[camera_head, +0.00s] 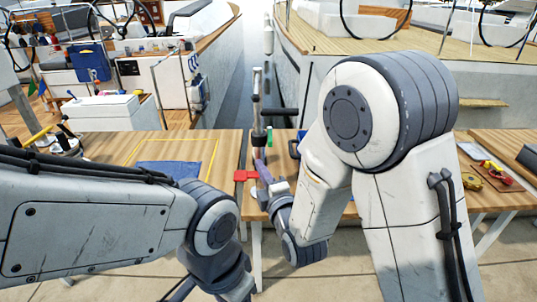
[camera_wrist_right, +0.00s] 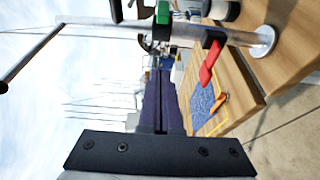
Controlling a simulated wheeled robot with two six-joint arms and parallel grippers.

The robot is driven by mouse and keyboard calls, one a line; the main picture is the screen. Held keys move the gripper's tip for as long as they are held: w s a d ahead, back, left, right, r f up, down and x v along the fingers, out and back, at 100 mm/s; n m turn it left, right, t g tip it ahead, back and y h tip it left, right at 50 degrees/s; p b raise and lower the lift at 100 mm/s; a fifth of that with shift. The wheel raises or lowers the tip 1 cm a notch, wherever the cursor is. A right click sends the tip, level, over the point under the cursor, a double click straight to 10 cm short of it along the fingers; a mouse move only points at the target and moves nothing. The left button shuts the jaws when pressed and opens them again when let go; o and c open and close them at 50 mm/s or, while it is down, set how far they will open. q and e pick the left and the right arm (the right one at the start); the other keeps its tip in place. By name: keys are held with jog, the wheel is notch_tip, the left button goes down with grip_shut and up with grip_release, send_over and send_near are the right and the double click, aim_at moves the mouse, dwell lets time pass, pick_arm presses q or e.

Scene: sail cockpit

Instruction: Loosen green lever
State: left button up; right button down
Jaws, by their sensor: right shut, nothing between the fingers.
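The green lever (camera_wrist_right: 163,12) shows at the top of the right wrist view, on a metal post fixture. My right gripper (camera_head: 261,165) is shut and empty beside the post. Its dark fingers (camera_wrist_right: 161,88) point toward the green lever, with a gap that is hard to judge. My left arm comes in at the left, but its gripper fingers are outside the picture.
The post (camera_head: 257,100) stands at the edge of a wooden table (camera_head: 225,150). A blue cloth (camera_head: 172,169) lies to its left. Boats stand behind.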

aim_at(261, 142)
jog(key=p+x, duration=0.2)
jog(key=x, duration=0.7)
jog(key=shift+w, duration=0.3)
jog(key=d+p, duration=0.1)
jog(key=d, duration=0.2)
jog(key=shift+w+d, duration=0.1)
jog(key=shift+d, duration=0.4)
